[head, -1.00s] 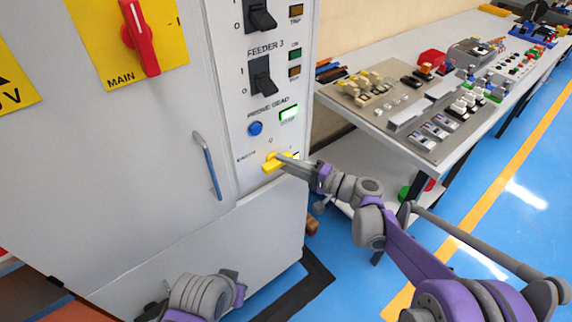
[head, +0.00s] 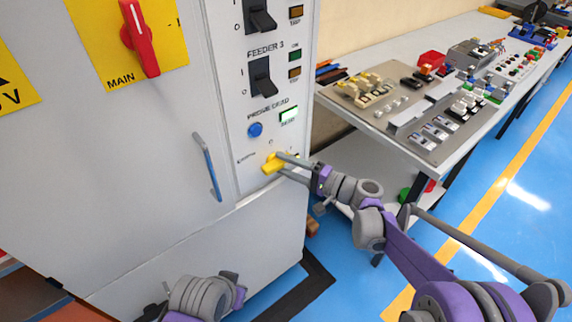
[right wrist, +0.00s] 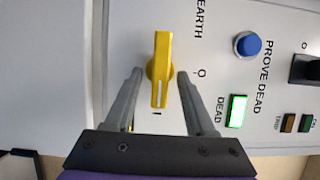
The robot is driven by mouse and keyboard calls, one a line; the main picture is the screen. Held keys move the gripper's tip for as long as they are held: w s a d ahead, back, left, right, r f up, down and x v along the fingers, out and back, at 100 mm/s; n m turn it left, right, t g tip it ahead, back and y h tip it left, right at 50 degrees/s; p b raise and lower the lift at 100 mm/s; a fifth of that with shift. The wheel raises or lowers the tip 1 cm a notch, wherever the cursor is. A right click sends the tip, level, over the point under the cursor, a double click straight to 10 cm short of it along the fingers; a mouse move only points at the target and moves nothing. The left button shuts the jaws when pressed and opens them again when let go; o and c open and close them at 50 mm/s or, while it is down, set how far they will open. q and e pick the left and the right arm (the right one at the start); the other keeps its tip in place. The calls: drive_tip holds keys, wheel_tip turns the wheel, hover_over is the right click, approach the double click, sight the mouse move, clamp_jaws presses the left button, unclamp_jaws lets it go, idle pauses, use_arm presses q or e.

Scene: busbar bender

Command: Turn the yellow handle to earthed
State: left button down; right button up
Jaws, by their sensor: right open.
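The yellow handle (head: 271,163) is on the lower front panel of the grey cabinet. In the right wrist view the handle (right wrist: 161,68) lies lengthwise up and down, with its white line towards the "I" mark. The "EARTH" label (right wrist: 199,18) is at the opposite, upper end, and the "O" mark is to the right. My right gripper (right wrist: 159,74) is open, with one finger on each side of the handle and visible gaps between. In the head view my right gripper (head: 281,164) reaches the handle from the right. Only links of my left arm show at the bottom.
Above the handle are a blue button (head: 255,130) and a lit green "DEAD" lamp (head: 289,115). Black feeder switches (head: 262,77) sit higher. A red main switch (head: 139,38) and blue door handle (head: 207,167) are left. A bench (head: 455,150) with parts stands right.

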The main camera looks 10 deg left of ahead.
drive_tip(key=v, duration=1.1)
drive_tip(key=shift+a, duration=0.1)
drive_tip(key=s+d+r+n+h+p, duration=0.2)
drive_tip(key=s+d+n+h+p, duration=0.1)
drive_tip(key=s+d+h+p, duration=0.9)
drive_tip(key=s+d+h, duration=0.5)
drive_tip(key=s+d, duration=0.4)
drive_tip(key=s, duration=0.4)
drive_tip(key=shift+t, duration=0.4)
drive_tip(key=shift+s+r, duration=0.15)
drive_tip(key=shift+s, duration=0.05)
drive_tip(key=shift+c, duration=0.4)
drive_tip(key=shift+a, duration=0.1)
